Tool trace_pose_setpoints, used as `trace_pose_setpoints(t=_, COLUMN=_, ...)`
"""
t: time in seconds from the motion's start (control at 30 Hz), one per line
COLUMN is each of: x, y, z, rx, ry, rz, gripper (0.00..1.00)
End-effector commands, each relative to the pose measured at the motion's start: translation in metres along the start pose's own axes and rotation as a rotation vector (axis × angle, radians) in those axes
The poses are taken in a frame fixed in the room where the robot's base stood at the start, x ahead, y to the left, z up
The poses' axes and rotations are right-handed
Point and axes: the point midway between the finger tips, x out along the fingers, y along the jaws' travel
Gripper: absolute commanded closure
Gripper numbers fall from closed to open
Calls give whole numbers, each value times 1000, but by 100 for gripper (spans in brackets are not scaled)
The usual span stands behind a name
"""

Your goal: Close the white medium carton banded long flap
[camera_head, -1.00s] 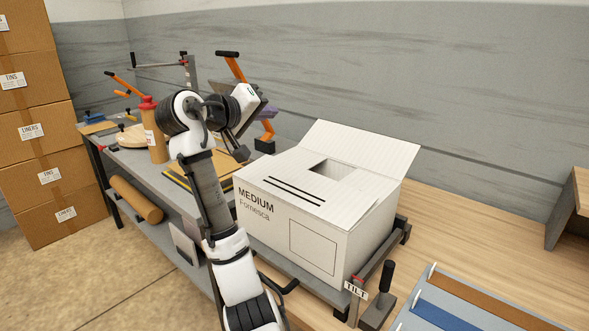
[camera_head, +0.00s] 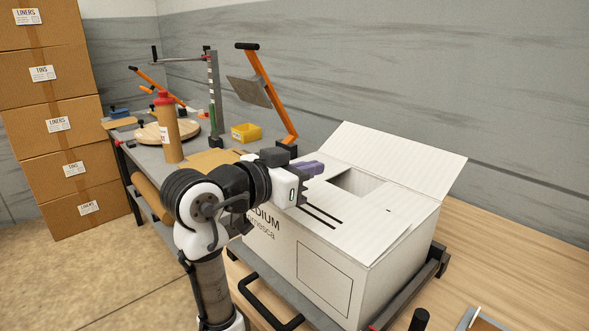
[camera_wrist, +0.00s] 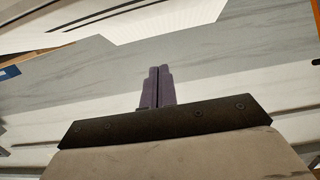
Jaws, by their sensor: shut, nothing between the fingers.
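The white medium carton (camera_head: 325,277) stands on the bench with its lettered side facing me. Its near long flap (camera_head: 345,222) carries two black bands and lies about flat over the near part of the top; whether it is fully down I cannot tell. The far long flap (camera_head: 400,165) stands raised, leaning back. Between them a dark opening (camera_head: 358,184) shows. My gripper (camera_head: 318,167) has its purple fingers together, empty, above the left end of the carton top. The fingers show closed in the wrist view (camera_wrist: 159,72) too; contact with the carton is not visible.
A tilt stand (camera_head: 437,262) holds the carton, with a black handle (camera_head: 420,319) in front. Behind my arm are an orange lever press (camera_head: 270,95), a yellow bin (camera_head: 245,132) and a brown bottle (camera_head: 166,130). Stacked boxes (camera_head: 55,125) stand left.

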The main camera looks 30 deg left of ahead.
Motion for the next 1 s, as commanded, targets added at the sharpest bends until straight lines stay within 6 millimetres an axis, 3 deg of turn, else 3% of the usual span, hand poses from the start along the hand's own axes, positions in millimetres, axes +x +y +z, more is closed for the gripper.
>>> trace_pose_setpoints(t=0.2, x=50, y=1, z=-2, rx=-3, ry=-3, rz=4, gripper=100)
trace_pose_setpoints(t=0.5, x=54, y=0, z=33, rx=-4, ry=0, rz=-1, gripper=100)
trace_pose_setpoints(t=1.0, x=55, y=0, z=39, rx=-2, ry=-6, rz=-1, gripper=100)
